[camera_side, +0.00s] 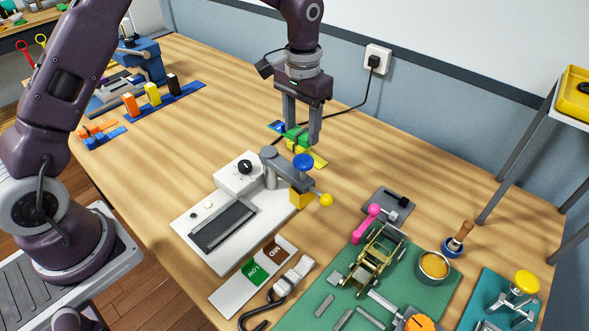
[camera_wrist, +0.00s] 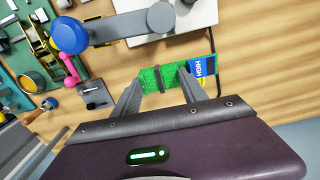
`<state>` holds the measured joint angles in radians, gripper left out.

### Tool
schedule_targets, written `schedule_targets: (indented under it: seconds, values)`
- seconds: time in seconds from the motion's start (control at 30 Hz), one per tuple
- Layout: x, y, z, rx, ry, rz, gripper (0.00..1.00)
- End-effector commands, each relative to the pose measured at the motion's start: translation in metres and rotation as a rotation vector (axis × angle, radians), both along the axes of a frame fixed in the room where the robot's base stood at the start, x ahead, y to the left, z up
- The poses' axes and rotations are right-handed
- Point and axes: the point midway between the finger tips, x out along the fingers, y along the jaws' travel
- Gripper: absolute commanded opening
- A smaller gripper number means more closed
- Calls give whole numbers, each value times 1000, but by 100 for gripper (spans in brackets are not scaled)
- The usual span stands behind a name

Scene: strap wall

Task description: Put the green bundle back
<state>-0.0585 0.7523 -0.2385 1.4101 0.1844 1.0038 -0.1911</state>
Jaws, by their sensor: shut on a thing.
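The green bundle (camera_side: 297,135) is between the fingers of my gripper (camera_side: 302,131), which is shut on it. In the wrist view the bundle (camera_wrist: 151,78) is a flat green block with a dark strap across it, with the fingertips (camera_wrist: 160,77) at its two sides. A blue card marked HIGH (camera_wrist: 197,68) lies close to its right end there. I cannot tell whether the bundle touches the table.
A white device with a grey arm and blue knob (camera_side: 303,161) stands just in front. A white card with green and brown labels (camera_side: 253,272) lies nearer. A green mat (camera_side: 433,296) with a brass frame and cup is at right. Blocks on a blue strip (camera_side: 185,92) are at left.

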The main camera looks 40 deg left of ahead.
Motion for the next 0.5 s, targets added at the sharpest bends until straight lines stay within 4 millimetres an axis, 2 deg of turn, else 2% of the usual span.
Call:
schedule_targets:
  seconds: [0.13, 0.3, 0.5]
  values:
    - [4, -8, -22, 6, 0, 26, 10]
    - [4, -8, -61, 6, 0, 28, 10]
    - [4, -8, -88, 6, -1, 28, 10]
